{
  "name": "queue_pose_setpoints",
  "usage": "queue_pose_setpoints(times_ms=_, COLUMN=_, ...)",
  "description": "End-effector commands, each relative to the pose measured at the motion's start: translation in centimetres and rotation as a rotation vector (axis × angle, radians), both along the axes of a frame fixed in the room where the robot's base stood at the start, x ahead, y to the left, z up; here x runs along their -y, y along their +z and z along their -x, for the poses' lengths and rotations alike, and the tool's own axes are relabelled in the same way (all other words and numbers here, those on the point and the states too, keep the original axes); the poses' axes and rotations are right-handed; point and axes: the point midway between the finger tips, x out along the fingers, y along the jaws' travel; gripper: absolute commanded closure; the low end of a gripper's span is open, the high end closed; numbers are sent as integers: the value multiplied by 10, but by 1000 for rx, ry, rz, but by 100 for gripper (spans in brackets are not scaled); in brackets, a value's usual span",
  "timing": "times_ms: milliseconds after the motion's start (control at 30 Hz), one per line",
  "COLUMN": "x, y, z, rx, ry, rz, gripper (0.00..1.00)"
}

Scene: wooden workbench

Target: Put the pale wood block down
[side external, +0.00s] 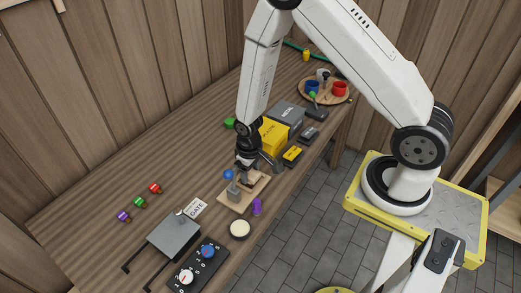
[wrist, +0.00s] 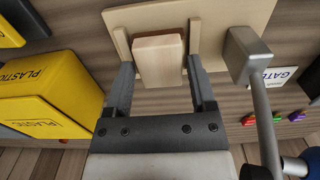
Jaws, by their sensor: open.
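The pale wood block (wrist: 158,58) rests on a light wooden board (wrist: 120,22) in the wrist view. My gripper (wrist: 160,68) is open, with one finger on each side of the block and a visible gap at both sides. In the side view my gripper (side external: 249,168) is low over the board (side external: 230,203), and the block is hard to make out beneath it.
A grey block-shaped head on a metal rod (wrist: 248,55) stands close right of my gripper in the wrist view. A yellow bin (side external: 273,134) and a grey bin (side external: 287,113) stand behind the board. A purple piece (side external: 257,206) stands beside it.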

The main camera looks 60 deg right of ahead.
Motion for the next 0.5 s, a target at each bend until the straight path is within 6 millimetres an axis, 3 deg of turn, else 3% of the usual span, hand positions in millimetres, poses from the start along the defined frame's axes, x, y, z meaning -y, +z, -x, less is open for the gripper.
queue_pose_setpoints(times_ms=500, x=0, y=44, z=-1, rx=4, ry=0, rz=0, gripper=28)
